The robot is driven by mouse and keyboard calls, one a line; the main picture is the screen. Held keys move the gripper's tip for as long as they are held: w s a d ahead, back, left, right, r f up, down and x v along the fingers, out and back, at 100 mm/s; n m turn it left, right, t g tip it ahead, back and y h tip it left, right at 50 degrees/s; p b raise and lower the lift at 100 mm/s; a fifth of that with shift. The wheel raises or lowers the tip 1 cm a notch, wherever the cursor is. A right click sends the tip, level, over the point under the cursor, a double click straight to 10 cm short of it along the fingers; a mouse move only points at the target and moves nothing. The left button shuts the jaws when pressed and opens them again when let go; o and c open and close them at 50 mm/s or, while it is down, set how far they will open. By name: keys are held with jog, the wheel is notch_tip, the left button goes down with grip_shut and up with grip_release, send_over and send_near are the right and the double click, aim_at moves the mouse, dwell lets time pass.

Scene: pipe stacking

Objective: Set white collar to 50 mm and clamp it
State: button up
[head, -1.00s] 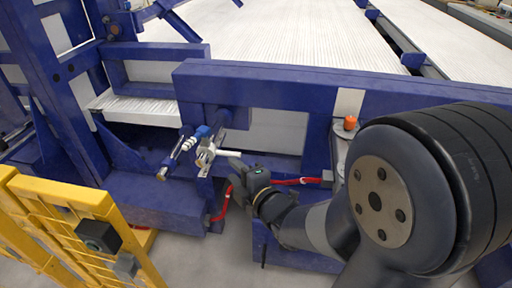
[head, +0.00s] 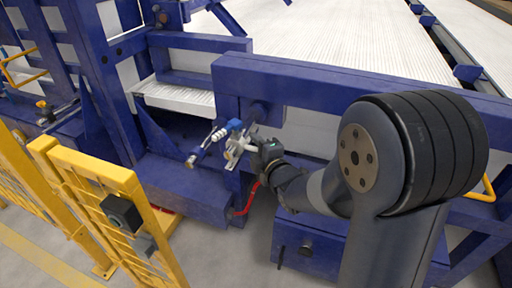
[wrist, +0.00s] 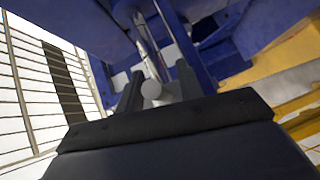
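The white collar (head: 234,150) sits on a short metal rod (head: 205,146) on the blue frame in the head view. A pale handle sticks out from it to the right, towards my gripper (head: 258,147). A blue piece (head: 234,125) sits further up on the same rod. In the wrist view, my gripper's two dark fingers (wrist: 160,88) stand apart on either side of a light grey round-ended handle (wrist: 152,89). I cannot tell whether both fingers press on it. No scale for the collar's setting is readable.
Blue beams (head: 330,80) run behind and above the rod. A blue box (head: 185,190) lies below. A yellow fence (head: 90,170) with a black box (head: 122,212) stands at the front left. A red cable (head: 246,200) hangs under my gripper.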

jog(key=shift+w, duration=0.1)
jog(key=shift+c, duration=0.4)
grip_shut()
